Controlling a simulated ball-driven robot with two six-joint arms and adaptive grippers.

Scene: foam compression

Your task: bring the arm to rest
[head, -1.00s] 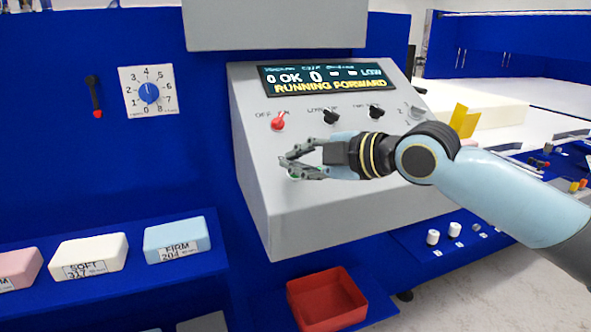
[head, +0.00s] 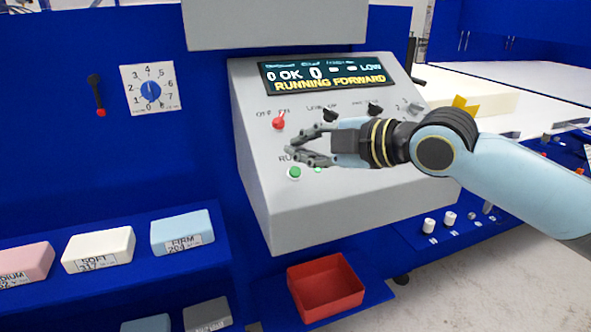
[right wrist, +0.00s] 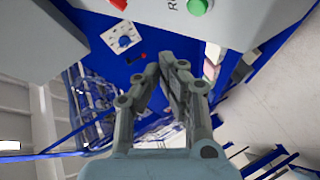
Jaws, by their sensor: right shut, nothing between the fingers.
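My right gripper (head: 292,145) is shut and empty in front of the grey control panel (head: 330,205). Its fingertips lie just above the green button (head: 295,173) in the head view, apart from it as far as I can tell. The right wrist view shows its two fingers (right wrist: 160,62) with nothing between them, and the green button (right wrist: 198,7) at the top edge. The panel's display (head: 325,77) reads "RUNNING FORWARD". A red switch (head: 279,121) stands at the panel's left. My left gripper is not in view.
A red bin (head: 327,287) stands below the panel. Labelled foam blocks, including a white one (head: 98,249) and a light blue one (head: 182,233), lie on the blue shelf at left. A dial (head: 150,91) is on the blue wall. A white conveyor-like surface is behind my arm.

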